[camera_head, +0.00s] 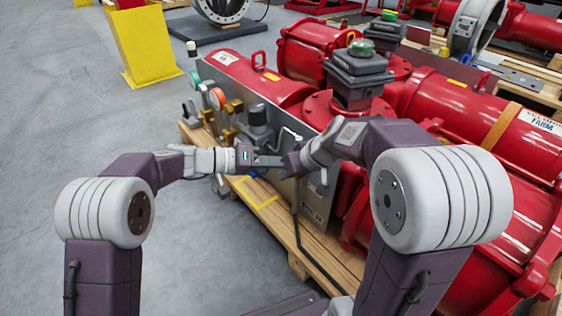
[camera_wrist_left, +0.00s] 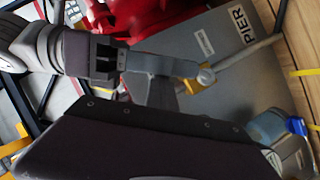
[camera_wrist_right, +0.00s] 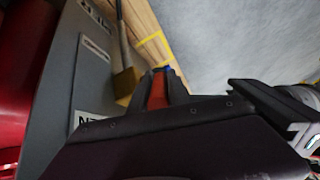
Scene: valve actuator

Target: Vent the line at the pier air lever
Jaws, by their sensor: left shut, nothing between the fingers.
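The grey panel (camera_head: 318,200) stands on the pallet beside the red actuator. Its PIER label (camera_wrist_left: 236,47) shows in the left wrist view, near a grey rod and a yellow-brass fitting (camera_wrist_left: 196,87). I cannot tell for sure which part is the air lever. A small blue-tipped part (camera_wrist_left: 298,127) shows at right there. My left gripper (camera_head: 268,161) is shut and empty in front of the panel. My right gripper (camera_head: 291,166) is close to its tip; whether they touch is unclear. Its fingers are mostly hidden. The right wrist view shows a red part (camera_wrist_right: 157,92) beyond my dark gripper body.
Gauges (camera_head: 217,98) and brass fittings (camera_head: 233,107) crowd the panel's left end. The red actuator cylinder (camera_head: 455,110) fills the right. A yellow stand (camera_head: 150,45) is at the back left. The grey floor at left is clear.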

